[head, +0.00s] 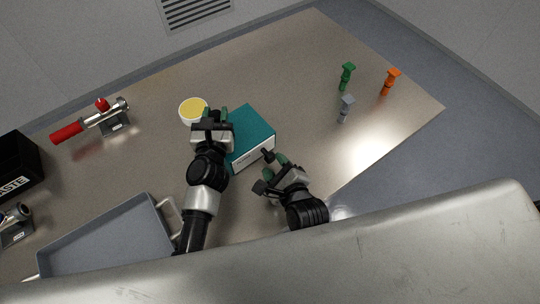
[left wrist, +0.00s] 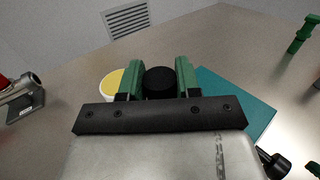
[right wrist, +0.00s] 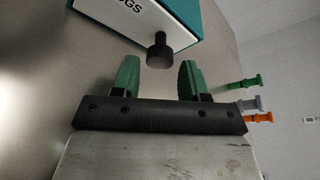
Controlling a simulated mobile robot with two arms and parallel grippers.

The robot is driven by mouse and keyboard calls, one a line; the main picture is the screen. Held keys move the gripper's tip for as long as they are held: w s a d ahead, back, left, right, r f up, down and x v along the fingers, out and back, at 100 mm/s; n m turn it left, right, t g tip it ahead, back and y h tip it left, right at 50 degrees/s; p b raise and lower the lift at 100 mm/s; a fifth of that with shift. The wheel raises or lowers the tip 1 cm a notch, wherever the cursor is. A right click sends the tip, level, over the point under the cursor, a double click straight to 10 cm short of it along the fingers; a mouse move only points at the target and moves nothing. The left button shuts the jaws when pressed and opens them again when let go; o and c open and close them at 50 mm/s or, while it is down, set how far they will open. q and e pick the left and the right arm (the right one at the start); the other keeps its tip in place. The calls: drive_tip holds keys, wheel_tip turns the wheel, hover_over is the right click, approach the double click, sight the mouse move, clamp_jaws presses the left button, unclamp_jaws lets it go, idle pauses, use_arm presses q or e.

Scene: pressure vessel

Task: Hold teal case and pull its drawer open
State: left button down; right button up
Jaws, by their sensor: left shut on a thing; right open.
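The teal case (head: 254,130) lies on the table; its white drawer front (head: 252,160) faces my side. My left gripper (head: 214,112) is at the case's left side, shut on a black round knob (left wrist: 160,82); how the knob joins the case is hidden. The teal top also shows in the left wrist view (left wrist: 235,105). A black drawer knob (right wrist: 159,52) sticks out of the white front, which carries lettering partly out of view. My right gripper (right wrist: 155,78) is open, its green fingers either side of the knob's line, the knob just beyond the fingertips. The drawer looks shut.
A bowl with yellow contents (head: 193,110) stands just left of my left gripper. Green (head: 346,76), grey (head: 345,108) and orange (head: 390,81) pegs stand at the right. A grey tray (head: 110,243), a red-handled tool (head: 85,124) and a black box (head: 15,168) are at the left.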

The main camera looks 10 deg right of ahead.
sight(271, 160)
drive_tip(key=shift+x, duration=2.05)
drive_tip(key=shift+c, duration=0.4)
